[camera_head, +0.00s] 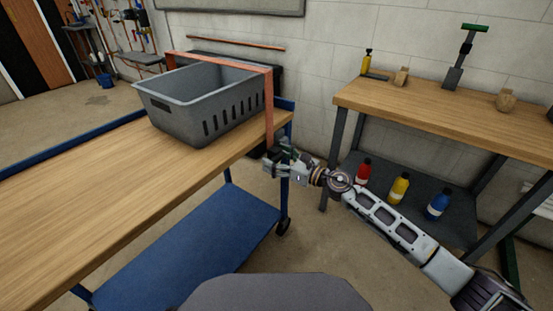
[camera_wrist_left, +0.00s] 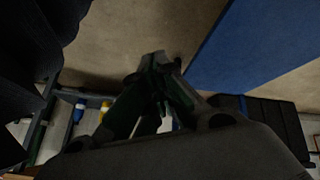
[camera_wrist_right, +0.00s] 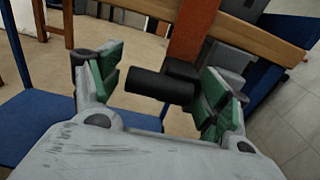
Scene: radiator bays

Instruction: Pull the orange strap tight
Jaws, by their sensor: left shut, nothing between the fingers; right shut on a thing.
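The orange strap (camera_head: 269,105) runs over the grey crate (camera_head: 170,115) on the wooden top of the blue cart and hangs down past the cart's right edge. In the right wrist view the strap (camera_wrist_right: 194,30) comes down to a black fitting with a thick black handle (camera_wrist_right: 160,88). My right gripper (camera_head: 276,160) is at the strap's lower end beside the cart edge, shut on the black handle, its green-padded fingers on either side. My left gripper (camera_wrist_left: 158,62) is shut and empty over the floor in the left wrist view; the head view does not show it.
The blue cart's wooden top (camera_head: 90,205) is clear in front of the crate. A workbench (camera_head: 440,115) on the right holds a yellow bottle and small wooden items. Its lower shelf carries red, yellow and blue bottles (camera_head: 399,188). Open floor lies between cart and workbench.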

